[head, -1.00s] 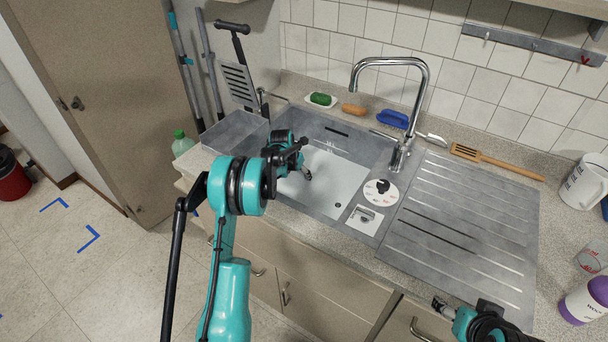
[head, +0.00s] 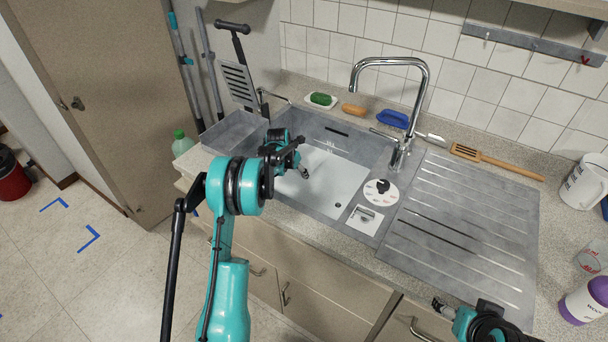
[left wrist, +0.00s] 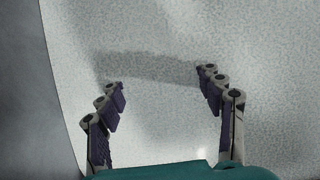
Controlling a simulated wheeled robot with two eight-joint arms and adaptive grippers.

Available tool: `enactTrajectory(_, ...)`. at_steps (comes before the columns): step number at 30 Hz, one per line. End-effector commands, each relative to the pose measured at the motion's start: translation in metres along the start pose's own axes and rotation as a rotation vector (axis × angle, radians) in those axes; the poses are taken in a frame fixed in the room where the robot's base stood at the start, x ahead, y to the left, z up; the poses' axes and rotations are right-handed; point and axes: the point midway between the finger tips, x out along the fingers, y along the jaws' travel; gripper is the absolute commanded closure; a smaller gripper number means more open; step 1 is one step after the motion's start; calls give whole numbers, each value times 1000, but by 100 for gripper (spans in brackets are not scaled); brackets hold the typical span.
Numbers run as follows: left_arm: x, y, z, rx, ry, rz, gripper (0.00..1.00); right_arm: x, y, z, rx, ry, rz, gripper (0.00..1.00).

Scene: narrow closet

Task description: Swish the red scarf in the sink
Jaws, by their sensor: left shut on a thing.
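No red scarf shows in either view. The sink basin (head: 335,182) is grey metal with a pale floor; the far left part of it is hidden behind my left arm. My left gripper (head: 303,172) is lowered over the left side of the basin. In the left wrist view its two fingers (left wrist: 162,80) stand apart over a pale speckled surface, and I make out nothing between them; whether they hold anything is unclear. My right gripper (head: 440,304) is at the bottom right by the counter's front edge, small and partly cut off.
A tall chrome faucet (head: 400,110) rises behind the basin. A ribbed drainboard (head: 465,228) lies to the right, with a wooden spatula (head: 497,160) behind it. A blue brush (head: 393,119) and a green sponge (head: 320,99) sit at the back. A purple-capped bottle (head: 587,302) stands far right.

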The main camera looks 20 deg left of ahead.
Motion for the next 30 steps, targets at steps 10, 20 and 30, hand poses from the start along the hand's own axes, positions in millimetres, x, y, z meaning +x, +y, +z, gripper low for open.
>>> enactTrajectory(10, 0, 18, 2, 2, -1, -2, 61, 0, 0, 0, 0, 0, 0, 28)
enactTrajectory(20, -1, -30, -1, 3, -1, -2, 61, 0, 0, 0, 0, 0, 0, 28)
enactTrajectory(30, -2, -67, -4, 1, -1, 0, 61, 0, 0, 0, 0, 0, 0, 28)
